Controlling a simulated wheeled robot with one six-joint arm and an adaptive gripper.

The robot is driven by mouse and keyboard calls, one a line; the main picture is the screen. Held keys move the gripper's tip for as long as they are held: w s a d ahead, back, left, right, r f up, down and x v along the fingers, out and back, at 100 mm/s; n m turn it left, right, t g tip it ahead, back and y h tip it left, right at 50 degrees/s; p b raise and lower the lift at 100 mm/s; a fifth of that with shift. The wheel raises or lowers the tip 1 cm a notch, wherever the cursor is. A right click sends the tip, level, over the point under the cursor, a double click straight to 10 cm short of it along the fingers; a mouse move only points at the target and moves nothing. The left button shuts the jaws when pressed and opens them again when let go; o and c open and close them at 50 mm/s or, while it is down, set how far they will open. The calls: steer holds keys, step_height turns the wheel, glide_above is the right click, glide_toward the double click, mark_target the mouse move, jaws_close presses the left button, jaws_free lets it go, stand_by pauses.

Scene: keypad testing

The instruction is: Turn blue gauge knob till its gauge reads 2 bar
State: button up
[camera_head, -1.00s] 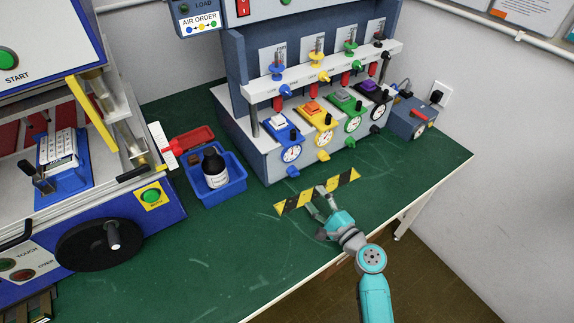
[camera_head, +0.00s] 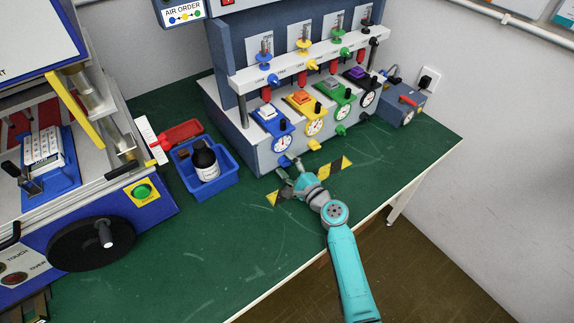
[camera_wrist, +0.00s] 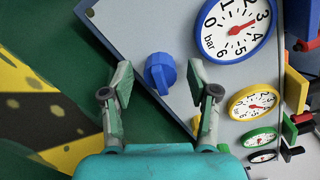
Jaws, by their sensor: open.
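The blue gauge knob (camera_wrist: 160,73) sticks out of the grey panel front in the wrist view. It also shows low on the panel in the head view (camera_head: 285,161). My gripper (camera_wrist: 161,85) is open, with one finger on each side of the knob in the wrist view. I cannot tell whether either finger touches it. The blue-rimmed gauge (camera_wrist: 222,28) is up and right of the knob. Its red needle points up and right, near the 3. My gripper also shows just in front of the knob in the head view (camera_head: 290,171).
Yellow (camera_wrist: 252,102), green (camera_wrist: 259,137) and black gauges run down the panel to the right. A yellow-black striped strip (camera_head: 335,167) lies on the green bench. A blue bin (camera_head: 213,187) with a dark bottle stands left of my gripper.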

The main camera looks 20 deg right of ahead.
steer(key=shift+c, duration=0.3)
jaws_close()
steer(key=shift+f+n, duration=0.1)
steer(key=shift+n, duration=2.7)
steer(key=shift+o, duration=0.3)
jaws_free()
